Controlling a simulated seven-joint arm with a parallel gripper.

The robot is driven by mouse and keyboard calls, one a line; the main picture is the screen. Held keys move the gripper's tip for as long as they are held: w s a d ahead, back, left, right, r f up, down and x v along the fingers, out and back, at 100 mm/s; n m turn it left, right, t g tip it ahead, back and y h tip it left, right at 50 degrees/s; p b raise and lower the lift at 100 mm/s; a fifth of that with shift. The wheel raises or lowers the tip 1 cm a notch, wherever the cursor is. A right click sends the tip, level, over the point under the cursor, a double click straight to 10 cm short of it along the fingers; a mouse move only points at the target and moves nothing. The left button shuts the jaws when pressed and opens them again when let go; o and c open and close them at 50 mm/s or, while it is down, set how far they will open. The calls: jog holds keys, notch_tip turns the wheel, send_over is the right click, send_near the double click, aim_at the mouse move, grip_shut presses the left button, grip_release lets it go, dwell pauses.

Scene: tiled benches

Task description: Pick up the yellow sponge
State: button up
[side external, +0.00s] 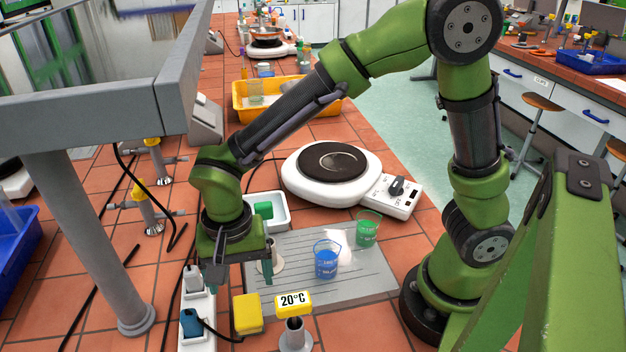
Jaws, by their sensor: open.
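The yellow sponge (247,313) is a small block lying on the orange tiled bench, just off the front left edge of the grey ribbed mat. My gripper (240,284) points down above and slightly behind the sponge in the picture. It is open, with one finger on each side and nothing visible between them. It looks apart from the sponge, though the exact height gap is hard to tell from this angle.
A yellow 20°C sign (293,301) on a metal stand is right of the sponge. A white power strip (196,308) with plugs is left. Blue (326,262) and green (367,230) beakers stand on the mat (364,284). A hotplate (326,190) and white tray (279,203) are behind.

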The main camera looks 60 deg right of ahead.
aim_at(247, 310)
notch_tip(247, 310, down, 9)
jog(key=shift+s+a+f, duration=0.15)
dwell(0.4)
jog(key=shift+c, duration=0.2)
jog(key=c, duration=1)
notch_tip(247, 310, up, 10)
